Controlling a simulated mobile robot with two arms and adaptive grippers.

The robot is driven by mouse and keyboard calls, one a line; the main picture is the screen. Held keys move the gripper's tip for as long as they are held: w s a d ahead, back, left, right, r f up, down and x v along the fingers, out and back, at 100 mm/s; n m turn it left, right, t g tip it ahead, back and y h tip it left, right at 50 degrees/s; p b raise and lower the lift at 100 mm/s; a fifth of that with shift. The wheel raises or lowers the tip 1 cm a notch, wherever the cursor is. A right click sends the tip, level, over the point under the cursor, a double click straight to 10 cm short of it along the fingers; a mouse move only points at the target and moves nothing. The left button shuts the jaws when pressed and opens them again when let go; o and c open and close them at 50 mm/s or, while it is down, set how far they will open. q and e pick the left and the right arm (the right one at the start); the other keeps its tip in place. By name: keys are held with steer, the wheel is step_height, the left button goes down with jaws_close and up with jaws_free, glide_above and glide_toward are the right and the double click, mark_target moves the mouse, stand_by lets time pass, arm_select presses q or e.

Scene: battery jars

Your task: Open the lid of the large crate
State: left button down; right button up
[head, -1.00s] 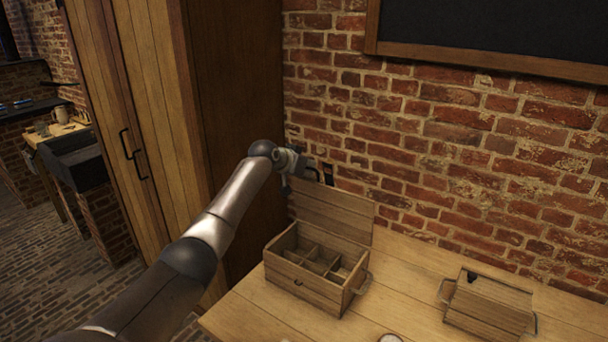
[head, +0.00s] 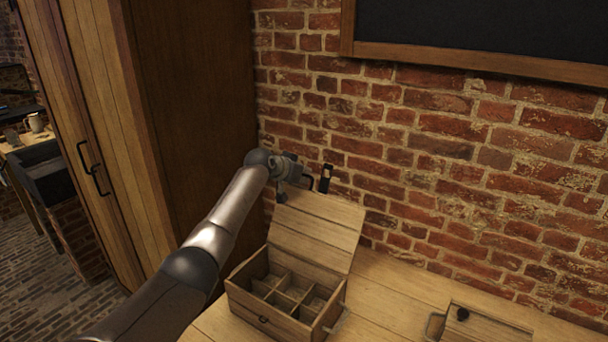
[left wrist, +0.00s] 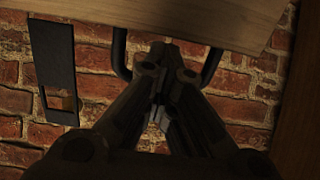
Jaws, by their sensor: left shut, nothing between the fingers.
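The large crate (head: 262,318) is a wooden box with an inside divided into several compartments. Its lid (head: 316,232) stands raised at the back, its inner face showing, apparently leaning back towards the brick wall. A black strap (head: 326,178) with a slot stands out at the lid's upper edge. My left gripper (head: 304,180) is at the lid's upper edge, partly hidden. In the left wrist view its shut, empty fingers (left wrist: 163,58) are close to the lid's wood (left wrist: 195,18), between the arms of a dark handle (left wrist: 121,52); contact is unclear. My right gripper is not in view.
A smaller wooden crate (head: 488,330) with a dark knob sits at the table's right. The tabletop (head: 395,295) between the crates is bare. The brick wall (head: 440,170) is close behind, and a tall wooden cabinet (head: 190,90) stands at the left.

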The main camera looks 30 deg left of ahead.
arm_select(q)
steer(key=shift+f, duration=0.1)
stand_by(0.3)
steer(key=c, duration=2.2)
jaws_free()
steer(key=o, duration=1.8)
steer(key=shift+s, duration=0.1)
steer(key=shift+v, duration=5.95)
steer(key=shift+a+f, duration=0.1)
